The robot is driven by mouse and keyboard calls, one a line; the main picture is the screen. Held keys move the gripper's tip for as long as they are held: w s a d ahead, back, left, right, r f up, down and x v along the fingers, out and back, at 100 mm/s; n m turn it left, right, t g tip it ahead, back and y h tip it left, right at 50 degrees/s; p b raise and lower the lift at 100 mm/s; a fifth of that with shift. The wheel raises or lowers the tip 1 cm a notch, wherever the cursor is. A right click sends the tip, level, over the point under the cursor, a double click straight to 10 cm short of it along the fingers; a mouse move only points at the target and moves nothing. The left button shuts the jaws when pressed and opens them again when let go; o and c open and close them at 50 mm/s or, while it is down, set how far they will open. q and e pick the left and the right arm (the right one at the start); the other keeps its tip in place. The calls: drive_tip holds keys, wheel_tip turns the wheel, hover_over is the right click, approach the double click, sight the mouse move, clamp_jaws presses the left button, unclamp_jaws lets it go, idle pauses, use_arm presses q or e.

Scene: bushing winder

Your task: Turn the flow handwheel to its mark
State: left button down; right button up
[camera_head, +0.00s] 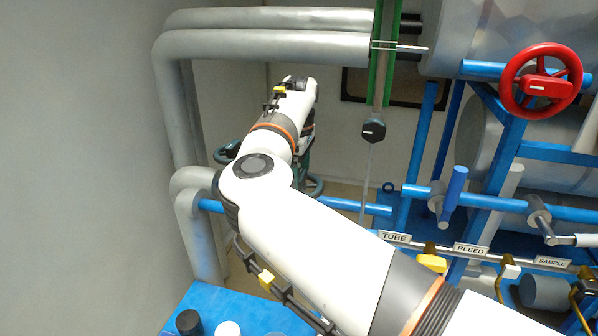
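No label in view says which wheel is the flow handwheel. A dark teal handwheel (313,186) shows in part low behind my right arm; another piece of teal rim shows left of the forearm. The arm hides most of it, and I see no mark. A red handwheel (543,82) with a red hub stands clear at upper right. My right arm reaches across the picture, and its wrist bends down at the teal wheel. The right gripper (304,146) is mostly hidden there; I cannot tell whether its fingers touch the rim. My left gripper is out of view.
Grey pipes (260,45) run along the wall at left and top. A green post (384,60) with a dark knob (373,130) hangs mid-picture. Blue pipes and valves labelled TUBE, BLEED and SAMPLE fill the right. A blue surface (245,303) with small caps lies below.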

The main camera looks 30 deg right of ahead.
sight(299, 174)
wheel_tip(299, 174, up, 12)
drive_tip(key=b, duration=0.1)
idle(0.6)
idle(0.4)
